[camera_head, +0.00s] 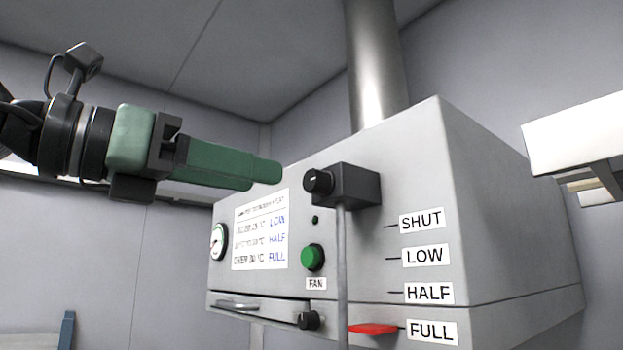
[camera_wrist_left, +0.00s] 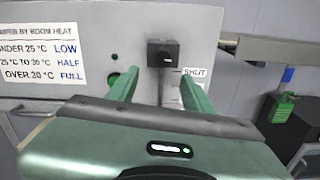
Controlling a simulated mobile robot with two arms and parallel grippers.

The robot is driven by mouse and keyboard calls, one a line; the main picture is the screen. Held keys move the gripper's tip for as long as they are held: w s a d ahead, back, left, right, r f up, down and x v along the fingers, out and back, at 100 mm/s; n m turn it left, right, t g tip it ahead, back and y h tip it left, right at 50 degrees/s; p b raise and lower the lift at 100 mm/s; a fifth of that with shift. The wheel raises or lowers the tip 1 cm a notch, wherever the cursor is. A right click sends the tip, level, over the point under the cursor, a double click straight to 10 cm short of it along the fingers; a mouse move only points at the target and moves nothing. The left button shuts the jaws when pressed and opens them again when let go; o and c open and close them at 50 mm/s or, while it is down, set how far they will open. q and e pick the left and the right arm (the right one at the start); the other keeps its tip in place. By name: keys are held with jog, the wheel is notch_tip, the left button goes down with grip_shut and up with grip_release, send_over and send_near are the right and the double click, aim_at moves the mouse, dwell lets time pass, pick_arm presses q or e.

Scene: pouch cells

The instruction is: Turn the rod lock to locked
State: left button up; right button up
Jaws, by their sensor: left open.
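The rod lock is a black round knob (camera_head: 318,181) on a black block (camera_head: 355,186) at the top of a thin grey vertical rod (camera_head: 343,270). A small light mark shows on the knob. The block and knob also show in the left wrist view (camera_wrist_left: 163,53), above and between my fingertips. My left gripper (camera_head: 267,171) has green fingers and points at the block from the left. It is open and empty, and its tips look short of the knob. A red tab (camera_head: 373,329) sits near the rod's lower part, level with the FULL label (camera_head: 432,332). My right gripper is not in view.
The grey box carries SHUT (camera_head: 422,220), LOW and HALF labels, a printed card (camera_head: 260,230), a gauge (camera_head: 218,242) and a green FAN button (camera_head: 313,257). A lower black knob (camera_head: 308,320) sits below. A steel pipe (camera_head: 375,65) rises behind. A green padlock-like object (camera_wrist_left: 283,108) is at right.

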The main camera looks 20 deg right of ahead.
aim_at(309, 182)
pick_arm(q)
jog(key=p+x, duration=0.1)
jog(key=x, duration=0.1)
jog(key=p+x, duration=0.1)
jog(key=x, duration=0.1)
jog(key=r+p+x, duration=0.1)
jog(key=p+x, duration=0.1)
jog(key=shift+s+d, duration=0.25)
jog(key=shift+d, duration=0.05)
jog(key=shift+w+d+f, duration=0.2)
jog(key=shift+d, duration=0.2)
jog(key=shift+a, duration=0.15)
jog(key=shift+c, duration=1)
grip_shut()
